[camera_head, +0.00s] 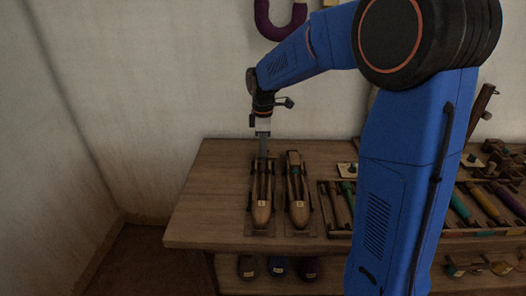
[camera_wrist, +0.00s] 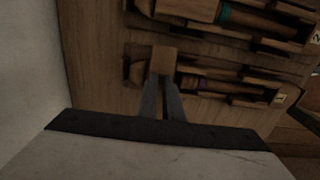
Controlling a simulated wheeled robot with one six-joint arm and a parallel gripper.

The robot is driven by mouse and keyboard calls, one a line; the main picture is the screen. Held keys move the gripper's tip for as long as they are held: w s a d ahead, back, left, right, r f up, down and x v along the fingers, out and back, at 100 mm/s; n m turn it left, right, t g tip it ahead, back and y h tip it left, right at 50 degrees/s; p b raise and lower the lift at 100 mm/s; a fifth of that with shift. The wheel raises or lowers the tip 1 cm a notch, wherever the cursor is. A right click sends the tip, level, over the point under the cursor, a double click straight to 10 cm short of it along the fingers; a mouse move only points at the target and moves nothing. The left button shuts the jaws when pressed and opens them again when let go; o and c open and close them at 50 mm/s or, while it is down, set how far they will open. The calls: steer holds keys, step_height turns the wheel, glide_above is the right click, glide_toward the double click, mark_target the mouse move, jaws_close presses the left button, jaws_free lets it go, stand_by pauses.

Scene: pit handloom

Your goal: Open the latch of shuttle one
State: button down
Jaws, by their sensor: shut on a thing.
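Shuttle one (camera_head: 262,212) is a boat-shaped wooden shuttle on the left of the table, with a small tag at its near end. In the wrist view shuttle one (camera_wrist: 225,87) has a purple-banded pirn inside and a tag marked 1. My gripper (camera_head: 263,156) points down at its far end. In the wrist view the gripper's (camera_wrist: 164,84) grey fingers are shut on a small square wooden block, seemingly the latch (camera_wrist: 163,61). The fingers hide part of the block, so how far the latch is open cannot be told.
Shuttle two (camera_head: 297,209) lies parallel, close on the right; the wrist view shows its teal-banded pirn (camera_wrist: 225,13). A tray (camera_head: 333,233) of coloured pirns is farther right. The table's (camera_head: 215,200) left part is bare. A wall stands behind. Several dark objects (camera_head: 279,267) sit below the tabletop.

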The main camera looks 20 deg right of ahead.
steer(key=c, duration=1.9)
jaws_free()
step_height(320, 180, up, 17)
steer(key=shift+r, duration=0.2)
steer(key=shift+s, duration=0.1)
steer(key=s+d+f+m+t, duration=0.15)
steer(key=s+m, duration=0.25)
steer(key=s, duration=0.5)
steer(key=s+d+f+m+t, duration=0.1)
steer(key=s+d+m, duration=0.25)
steer(key=s, duration=0.65)
steer(key=s+f+m, duration=0.2)
steer(key=s+f, duration=0.1)
steer(key=s, duration=0.2)
steer(key=s+d+f+m+t, duration=0.1)
steer(key=s+f+m, duration=0.1)
steer(key=s+f, duration=0.1)
steer(key=s+d+f+m+t, duration=0.1)
steer(key=s+f+m, duration=0.2)
steer(key=s, duration=0.3)
steer(key=shift+s+f, duration=0.3)
steer(key=shift+f, duration=0.1)
